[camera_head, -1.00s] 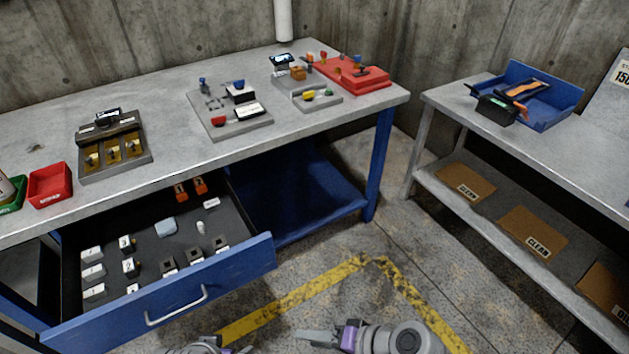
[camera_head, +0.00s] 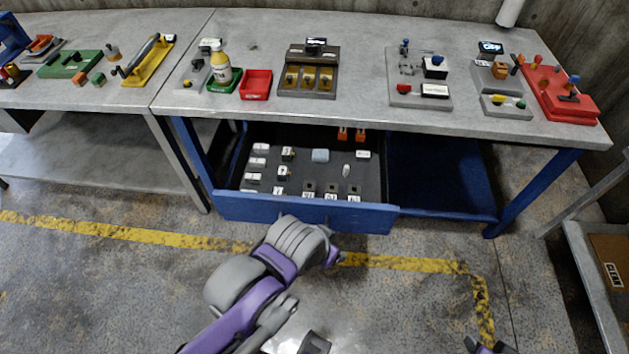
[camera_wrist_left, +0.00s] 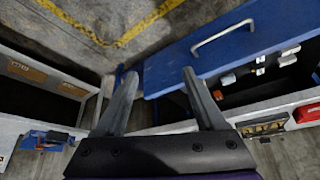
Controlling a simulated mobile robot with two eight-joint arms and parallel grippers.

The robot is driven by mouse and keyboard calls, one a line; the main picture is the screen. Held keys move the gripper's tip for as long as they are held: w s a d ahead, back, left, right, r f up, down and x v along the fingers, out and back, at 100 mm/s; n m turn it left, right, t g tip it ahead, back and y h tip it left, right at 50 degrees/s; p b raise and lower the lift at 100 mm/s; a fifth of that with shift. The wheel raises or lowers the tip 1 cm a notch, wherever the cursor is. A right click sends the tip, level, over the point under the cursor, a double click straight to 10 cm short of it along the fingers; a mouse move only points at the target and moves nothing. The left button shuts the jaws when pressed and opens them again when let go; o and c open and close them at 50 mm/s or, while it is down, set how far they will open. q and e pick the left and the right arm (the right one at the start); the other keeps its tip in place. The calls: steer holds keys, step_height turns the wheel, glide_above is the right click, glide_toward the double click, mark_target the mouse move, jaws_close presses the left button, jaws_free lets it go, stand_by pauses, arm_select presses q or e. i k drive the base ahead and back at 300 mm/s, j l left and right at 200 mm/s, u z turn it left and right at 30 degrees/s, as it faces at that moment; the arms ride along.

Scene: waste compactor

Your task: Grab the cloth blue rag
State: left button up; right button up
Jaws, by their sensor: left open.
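A small pale blue folded piece (camera_head: 320,155), which looks like the cloth rag, lies in the open drawer among white blocks. The blue drawer front (camera_head: 305,212) has a metal handle, visible in the left wrist view (camera_wrist_left: 222,39). My left arm reaches up to just in front of the drawer in the head view, where its fingertips cannot be made out. I cannot pick out the rag there.
The grey workbench top (camera_head: 370,105) overhangs the back of the drawer. It carries a red bin (camera_head: 256,85), a yellow bottle (camera_head: 221,67) and several fixtures. A second table (camera_head: 120,95) adjoins at left. The floor in front is clear, with yellow tape.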

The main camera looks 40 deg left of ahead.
mark_target(317, 155)
steer(key=u, duration=1.55)
steer(key=i+l+u, duration=0.3)
steer(key=l+u, duration=0.3)
steer(key=i+l+u, duration=0.25)
steer(key=l, duration=0.2)
steer(key=l+u, duration=0.3)
steer(key=k+l+u, duration=0.1)
steer(key=l, duration=0.3)
steer(key=k, duration=0.05)
